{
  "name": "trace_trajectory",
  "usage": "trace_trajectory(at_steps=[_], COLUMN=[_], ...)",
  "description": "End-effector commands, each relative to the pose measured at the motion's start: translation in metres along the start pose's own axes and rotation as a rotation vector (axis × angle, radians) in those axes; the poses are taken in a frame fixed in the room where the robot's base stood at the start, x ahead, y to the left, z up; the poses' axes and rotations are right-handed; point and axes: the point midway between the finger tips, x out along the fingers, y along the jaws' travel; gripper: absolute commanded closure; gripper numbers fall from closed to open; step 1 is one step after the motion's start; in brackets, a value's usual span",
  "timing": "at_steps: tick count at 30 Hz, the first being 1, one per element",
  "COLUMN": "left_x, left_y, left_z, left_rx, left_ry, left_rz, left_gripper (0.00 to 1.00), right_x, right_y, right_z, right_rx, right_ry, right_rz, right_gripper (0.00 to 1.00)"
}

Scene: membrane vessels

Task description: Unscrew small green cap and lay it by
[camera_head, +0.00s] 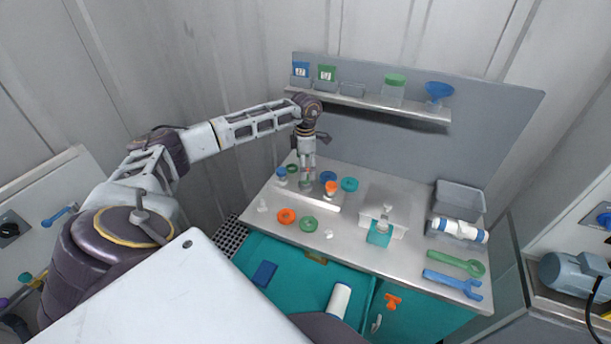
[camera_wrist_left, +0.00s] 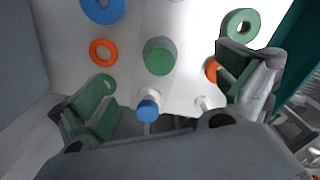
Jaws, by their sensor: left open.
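My left gripper (camera_head: 307,172) points down over the bench in the head view, above the group of small capped vessels. In the left wrist view my left gripper (camera_wrist_left: 168,82) is open, with its fingers wide apart. A small green cap (camera_wrist_left: 159,56) sits on a grey vessel between and ahead of the fingers. Nothing is seen held, and a clear gap shows on both sides of the cap. In the head view the fingers partly hide this spot. My right gripper is not in view.
A blue-capped vessel (camera_wrist_left: 148,110) is close to the green one. A shelf (camera_head: 375,103) hangs behind. Green (camera_head: 455,263) and blue (camera_head: 453,284) wrenches lie at right.

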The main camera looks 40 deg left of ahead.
Motion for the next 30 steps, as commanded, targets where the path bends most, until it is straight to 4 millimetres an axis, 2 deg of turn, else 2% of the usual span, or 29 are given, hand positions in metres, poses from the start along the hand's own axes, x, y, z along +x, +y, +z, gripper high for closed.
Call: trace_trajectory(at_steps=[18,30], left_x=[0.000,0.035], left_y=[0.000,0.000], left_z=[0.000,0.000], left_rx=[0.353,0.344], left_ry=[0.000,0.000], left_rz=[0.001,-0.001], left_gripper=[0.00,0.00], right_x=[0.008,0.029], right_y=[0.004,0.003], right_z=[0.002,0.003], right_rx=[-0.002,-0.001], right_ry=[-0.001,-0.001], right_rz=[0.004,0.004], right_gripper=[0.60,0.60])
